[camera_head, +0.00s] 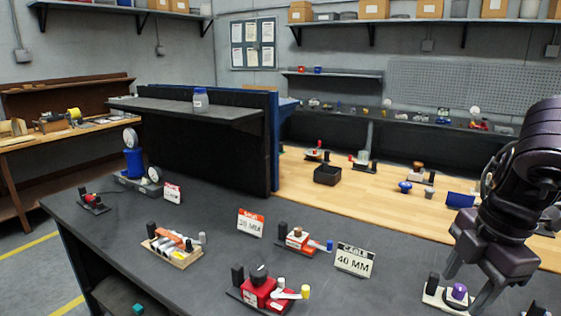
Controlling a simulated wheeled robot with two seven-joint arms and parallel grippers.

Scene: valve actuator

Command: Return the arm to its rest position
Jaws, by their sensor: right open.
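My right arm (530,170) comes in from the right edge. My right gripper (466,292) points down, open, at the front right of the dark table (210,225). Its two fingers straddle a small purple knob (459,291) on a pale base plate (437,297) with a black post. I cannot tell whether the fingers touch the knob. My left gripper is not in view.
A red valve (262,290) with a black knob and white lever stands left of the gripper. A "40 MM" sign (354,262) and an orange-topped valve (299,238) stand behind. A black partition (200,155) rises at the back. Bare tabletop lies between the fixtures.

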